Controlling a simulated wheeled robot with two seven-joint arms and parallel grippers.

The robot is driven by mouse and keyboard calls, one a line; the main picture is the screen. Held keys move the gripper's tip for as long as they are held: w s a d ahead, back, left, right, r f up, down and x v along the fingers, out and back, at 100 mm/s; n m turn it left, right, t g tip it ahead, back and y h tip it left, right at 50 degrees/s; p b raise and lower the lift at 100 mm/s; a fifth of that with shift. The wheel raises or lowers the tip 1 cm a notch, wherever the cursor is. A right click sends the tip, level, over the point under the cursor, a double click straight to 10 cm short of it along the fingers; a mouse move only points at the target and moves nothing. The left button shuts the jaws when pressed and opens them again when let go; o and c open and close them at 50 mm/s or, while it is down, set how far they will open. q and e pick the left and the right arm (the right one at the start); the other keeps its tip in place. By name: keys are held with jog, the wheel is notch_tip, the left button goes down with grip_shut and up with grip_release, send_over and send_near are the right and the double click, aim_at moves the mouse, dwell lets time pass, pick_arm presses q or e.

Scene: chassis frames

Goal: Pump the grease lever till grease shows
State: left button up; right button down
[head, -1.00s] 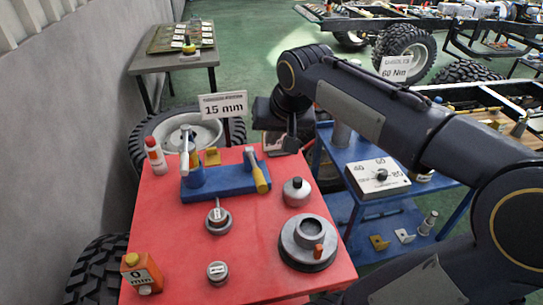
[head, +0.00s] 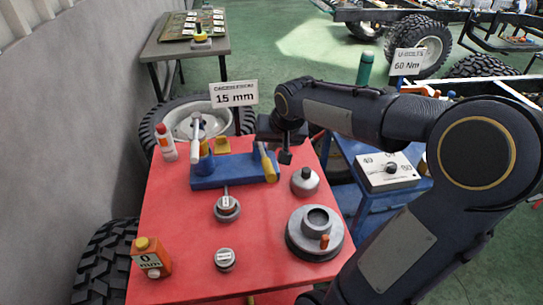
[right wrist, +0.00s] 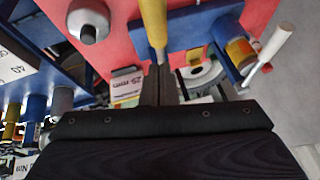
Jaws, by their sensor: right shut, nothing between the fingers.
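A blue fixture (head: 232,170) lies on the red table top, with a blue cylinder (head: 206,166) and a white-handled lever (head: 195,140) at its left. A yellow-handled lever (head: 268,163) slants at its right end; I cannot tell which lever works the grease. My right gripper (head: 285,157) is shut and empty, just right of the yellow handle. In the right wrist view the shut fingers (right wrist: 160,78) point at the yellow handle (right wrist: 153,22) and overlap its end; contact is unclear. No grease is discernible. My left gripper is out of view.
The red table (head: 180,225) also holds a red-and-white bottle (head: 165,142), an orange "0 mm" container (head: 150,258), a grey round housing (head: 315,233) and small metal parts.

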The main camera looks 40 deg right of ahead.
aim_at(268, 163)
jog(key=shift+s+a+f, duration=0.15)
jog(key=shift+a+f, duration=0.05)
jog(key=shift+f, duration=0.35)
jog(key=shift+s+a+f, duration=0.15)
jog(key=shift+a+f, duration=0.05)
jog(key=shift+f, duration=0.35)
jog(key=shift+s+a+f, duration=0.15)
jog(key=shift+a+f, duration=0.05)
jog(key=shift+f, duration=0.35)
jog(key=shift+f, duration=0.1)
